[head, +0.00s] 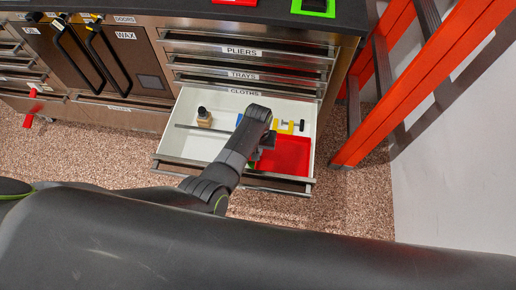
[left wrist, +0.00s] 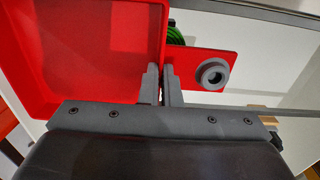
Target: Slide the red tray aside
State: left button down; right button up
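The red tray (head: 288,157) lies in the front right of the open white-lined drawer (head: 187,145). It fills the upper left of the left wrist view (left wrist: 85,50). My left gripper (head: 266,146) reaches down into the drawer at the tray's left side. In the left wrist view its two fingers (left wrist: 161,85) are close together, with the tray's wall edge running between them; they look shut on that wall. The fingertips are hidden in the head view. My right gripper is in neither view.
A red plate with a grey ring (left wrist: 212,75) sits beside the tray, near a green coil (left wrist: 176,32). A bottle (head: 204,117) stands at the drawer's back left. A yellow and black item (head: 290,126) lies behind the tray. An orange ladder (head: 415,75) stands right.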

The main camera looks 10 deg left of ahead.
pick_arm(q)
jog(key=a+p, duration=0.5)
jog(key=a, duration=1.9)
jog(key=shift+a, duration=0.2)
jog(key=c, duration=1.6)
grip_release()
jog(key=shift+a, duration=0.15)
jog(key=shift+c, duration=0.2)
notch_tip(320, 180, up, 17)
jog(key=p, duration=0.4)
jog(key=shift+r, duration=0.2)
